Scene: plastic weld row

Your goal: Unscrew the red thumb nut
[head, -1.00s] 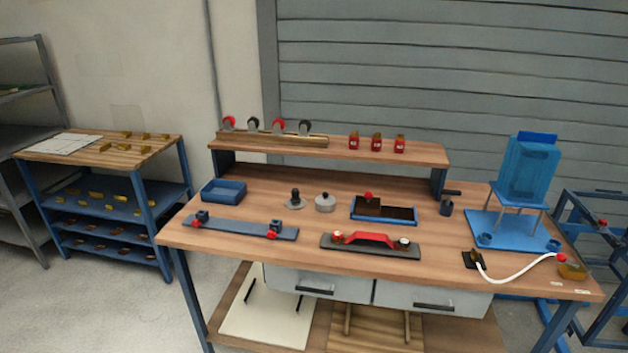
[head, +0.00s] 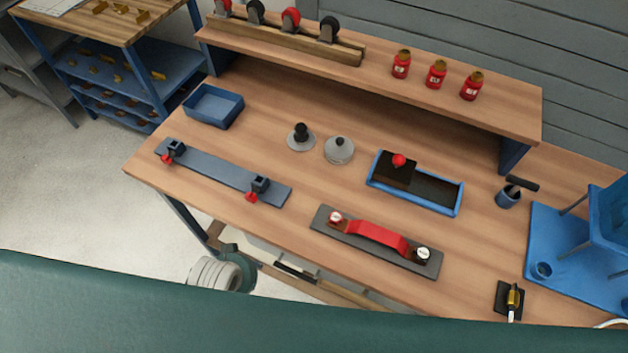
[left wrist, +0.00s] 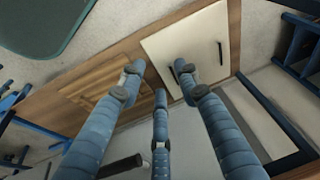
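A dark grey plate (head: 322,222) lies near the front edge of the workbench, with a red arched handle (head: 375,236) on it. A small red and white knob (head: 335,218) sits at the handle's left end and a white and black knob (head: 423,254) at its right end. I cannot tell for sure which red part is the thumb nut. A grey-blue strip (head: 215,176) to the left carries two dark clamps with red knobs (head: 251,197). My left gripper (left wrist: 158,80) has its blue fingers spread and empty, below bench-top level, away from these parts. My right gripper is not in view.
A blue tray (head: 461,198) holds a dark block with a red ball knob (head: 398,160). An empty blue bin (head: 214,120) stands at the left. A raised shelf (head: 480,113) with red bottles runs along the back. Bare wood lies between these items.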

